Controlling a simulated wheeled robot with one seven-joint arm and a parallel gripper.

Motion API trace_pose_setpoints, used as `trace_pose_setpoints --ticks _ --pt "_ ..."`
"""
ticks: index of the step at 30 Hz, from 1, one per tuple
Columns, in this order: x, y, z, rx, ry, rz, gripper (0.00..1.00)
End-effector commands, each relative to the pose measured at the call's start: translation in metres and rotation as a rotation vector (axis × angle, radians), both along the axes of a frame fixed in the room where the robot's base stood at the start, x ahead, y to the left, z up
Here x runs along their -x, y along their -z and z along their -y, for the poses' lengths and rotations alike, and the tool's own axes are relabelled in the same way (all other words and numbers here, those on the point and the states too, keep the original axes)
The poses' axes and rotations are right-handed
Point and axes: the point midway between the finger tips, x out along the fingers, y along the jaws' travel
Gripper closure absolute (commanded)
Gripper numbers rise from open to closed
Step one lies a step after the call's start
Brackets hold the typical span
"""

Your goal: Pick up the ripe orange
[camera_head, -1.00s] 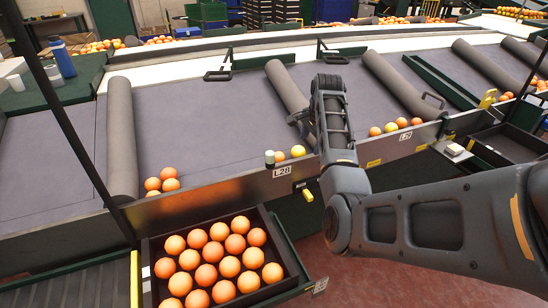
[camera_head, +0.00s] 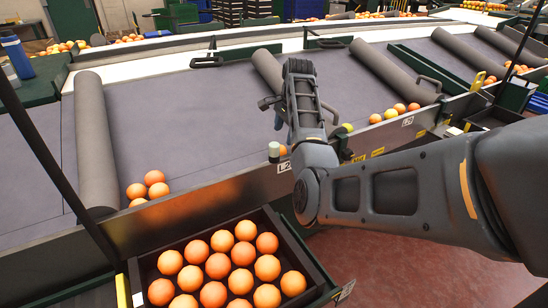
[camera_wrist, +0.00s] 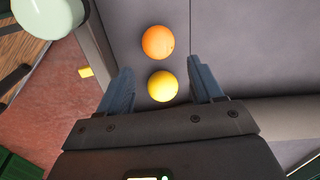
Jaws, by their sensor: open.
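In the wrist view, an orange fruit (camera_wrist: 158,42) lies on the grey belt just beyond the fingertips. A yellow fruit (camera_wrist: 163,86) lies next to it, between my two fingers as seen from the wrist. My gripper (camera_wrist: 162,76) is open, with nothing held. In the head view, my gripper (camera_head: 278,118) is over the belt, partly hidden by my arm. One orange fruit (camera_head: 283,150) shows by the belt's front rail, beside my arm. The yellow fruit of the wrist view seems hidden there behind my arm.
A dark crate (camera_head: 312,272) of several oranges stands in front of the rail (camera_head: 190,203). Grey rollers (camera_head: 97,150) divide the belt. More fruit (camera_head: 390,113) lies further right.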

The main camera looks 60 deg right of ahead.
Motion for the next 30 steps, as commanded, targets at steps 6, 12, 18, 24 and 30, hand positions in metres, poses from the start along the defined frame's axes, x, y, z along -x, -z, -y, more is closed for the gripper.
trace_pose_setpoints --ticks 6,12,18,24,30 --pt "-0.003 0.017 0.002 -0.002 0.0 -0.001 0.34" --pt "-0.008 0.036 0.002 -0.002 0.0 -0.001 0.34" --pt "-0.013 0.065 0.004 -0.002 0.001 -0.001 0.34" --pt "-0.016 0.077 0.005 0.0 0.001 0.0 0.34" --pt "-0.016 0.077 0.005 0.0 0.0 0.001 0.35"
